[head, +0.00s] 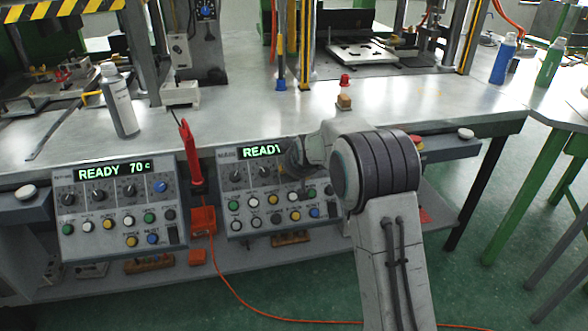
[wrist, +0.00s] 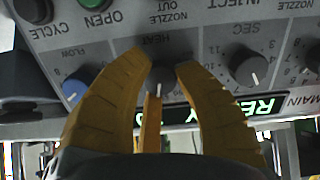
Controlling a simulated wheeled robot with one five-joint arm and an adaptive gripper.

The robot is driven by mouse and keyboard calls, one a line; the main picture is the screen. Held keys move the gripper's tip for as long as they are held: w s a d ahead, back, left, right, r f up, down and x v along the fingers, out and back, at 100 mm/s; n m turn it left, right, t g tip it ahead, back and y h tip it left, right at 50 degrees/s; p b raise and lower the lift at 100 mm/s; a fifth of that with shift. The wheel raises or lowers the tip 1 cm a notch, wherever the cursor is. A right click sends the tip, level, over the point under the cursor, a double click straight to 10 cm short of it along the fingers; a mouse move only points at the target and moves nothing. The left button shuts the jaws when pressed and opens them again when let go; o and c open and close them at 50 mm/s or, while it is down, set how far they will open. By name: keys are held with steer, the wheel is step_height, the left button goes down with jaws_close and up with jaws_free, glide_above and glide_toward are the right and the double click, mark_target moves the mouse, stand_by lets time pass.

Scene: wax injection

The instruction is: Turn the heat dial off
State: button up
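The heat dial (wrist: 161,80) is a dark round knob under the HEAT label in the wrist view, which shows the panel upside down. Its white pointer mark points toward the display side of the panel. My gripper (wrist: 161,66) has yellow fingers, one on each side of the dial, with the tips apart. I cannot tell whether they touch it. In the head view, my arm and gripper (head: 296,160) are at the right control panel (head: 228,222) and hide its right-hand dials. That panel's display (head: 262,151) reads READY, partly covered.
The SEC dial (wrist: 248,67) and the blue FLOW dial (wrist: 76,91) flank the heat dial. Push buttons (head: 273,199) sit below the dials. A second panel (head: 118,258) reads READY 70 C. A red-handled tool (head: 189,152) hangs between the panels.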

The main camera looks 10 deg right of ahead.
steer(key=shift+o, duration=1)
steer(key=shift+w+r, duration=0.1)
steer(key=shift+w, duration=0.05)
steer(key=v, duration=1.2)
